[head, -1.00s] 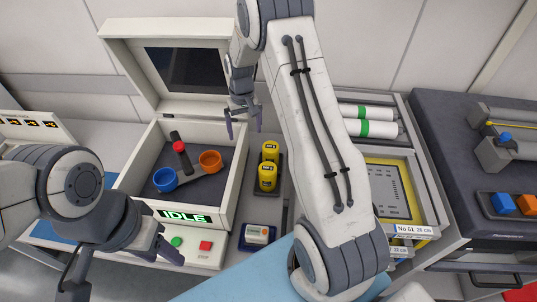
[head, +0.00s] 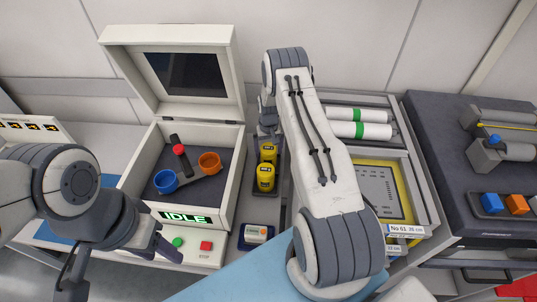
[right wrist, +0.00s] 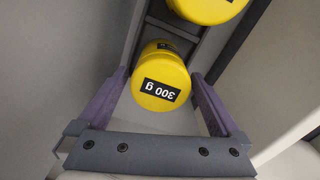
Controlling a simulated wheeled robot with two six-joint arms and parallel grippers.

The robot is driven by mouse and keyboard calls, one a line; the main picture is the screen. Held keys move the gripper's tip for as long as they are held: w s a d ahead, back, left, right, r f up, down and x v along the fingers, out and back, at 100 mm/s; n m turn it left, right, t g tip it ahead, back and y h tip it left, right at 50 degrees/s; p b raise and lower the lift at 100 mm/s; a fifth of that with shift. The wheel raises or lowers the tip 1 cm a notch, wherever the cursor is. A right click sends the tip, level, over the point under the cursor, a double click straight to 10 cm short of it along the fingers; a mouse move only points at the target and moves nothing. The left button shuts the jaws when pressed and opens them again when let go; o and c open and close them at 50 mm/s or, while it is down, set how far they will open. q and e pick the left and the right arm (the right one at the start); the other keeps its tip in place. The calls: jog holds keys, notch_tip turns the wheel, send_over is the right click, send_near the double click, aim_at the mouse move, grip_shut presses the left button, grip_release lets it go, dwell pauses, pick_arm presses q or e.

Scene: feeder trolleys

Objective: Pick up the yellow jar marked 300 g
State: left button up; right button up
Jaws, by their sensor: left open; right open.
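The yellow jar marked 300 g (right wrist: 160,84) is in the middle of the right wrist view, its label upside down. My right gripper (right wrist: 157,78) is open, its fingers on either side of the jar in that view; I cannot tell whether they touch it. In the head view two yellow jars stand in a narrow tray; the far one (head: 268,153) appears to be the 300 g jar, with my right gripper (head: 269,138) just behind and over it. The nearer yellow jar (head: 264,178) also shows in the right wrist view (right wrist: 207,7). My left gripper (head: 168,246) is open and empty at the lower left.
A white case (head: 243,160) with orange (head: 209,162) and blue (head: 165,181) cups stands left of the jars. A blue tray with a small box (head: 256,233) lies in front of them. White rolls with green bands (head: 360,130) and a yellow-framed panel (head: 377,192) are to the right.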

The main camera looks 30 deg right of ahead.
jog(key=shift+f, duration=1.2)
grip_shut()
jog(key=shift+r, duration=0.1)
